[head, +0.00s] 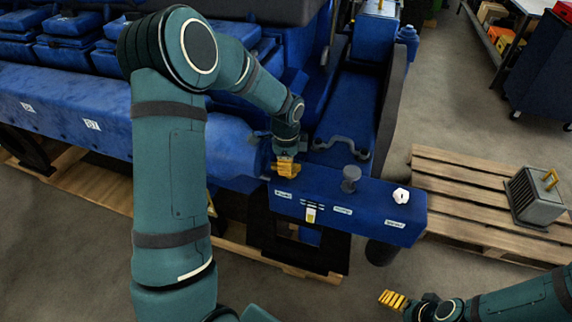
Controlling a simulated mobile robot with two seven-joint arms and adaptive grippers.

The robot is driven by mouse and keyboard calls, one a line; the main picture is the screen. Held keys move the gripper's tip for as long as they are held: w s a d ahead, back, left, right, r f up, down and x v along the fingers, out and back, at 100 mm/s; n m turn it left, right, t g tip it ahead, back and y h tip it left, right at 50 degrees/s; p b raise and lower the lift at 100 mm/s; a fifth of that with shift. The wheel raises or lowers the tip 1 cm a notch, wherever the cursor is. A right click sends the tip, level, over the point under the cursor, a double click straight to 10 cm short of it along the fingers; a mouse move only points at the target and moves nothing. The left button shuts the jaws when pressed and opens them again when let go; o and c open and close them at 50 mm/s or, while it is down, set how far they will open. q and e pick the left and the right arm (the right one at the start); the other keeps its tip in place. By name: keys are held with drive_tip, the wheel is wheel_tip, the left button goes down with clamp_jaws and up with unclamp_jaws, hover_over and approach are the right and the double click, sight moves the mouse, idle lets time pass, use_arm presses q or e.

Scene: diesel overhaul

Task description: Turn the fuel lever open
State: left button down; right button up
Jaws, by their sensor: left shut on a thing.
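The blue control box (330,200) juts from the front of the blue engine and has several small labels on its front edge. My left gripper (286,170), with orange fingers, points down at the left end of the box top. It is shut on what looks like the fuel lever, which the fingers hide almost wholly, so its angle cannot be told. My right gripper (393,299) is low at the right, over the floor and apart from the box. Whether its fingers are parted cannot be told.
A grey knob (350,178) and a white knob (401,196) stand on the box to the right of my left gripper. A wooden pallet (450,190) bears a grey metal box (537,198).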

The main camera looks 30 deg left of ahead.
use_arm(q)
drive_tip(key=n, duration=0.2)
drive_tip(key=n+b, duration=0.1)
drive_tip(key=shift+s+d+f+n, duration=0.15)
drive_tip(key=shift+s+n, duration=0.05)
drive_tip(key=shift+n, duration=0.2)
drive_tip(key=n, duration=0.4)
drive_tip(key=shift+s+d+n+b, duration=0.2)
drive_tip(key=shift+n+b, duration=0.1)
drive_tip(key=shift+b, duration=0.1)
drive_tip(key=n, duration=0.3)
drive_tip(key=shift+d, duration=0.2)
drive_tip(key=shift+d+n, duration=0.15)
drive_tip(key=shift+n, duration=1.85)
drive_tip(key=c, duration=0.9)
unclamp_jaws()
drive_tip(key=shift+o, duration=0.2)
drive_tip(key=shift+w+r, duration=0.1)
drive_tip(key=shift+r, duration=0.1)
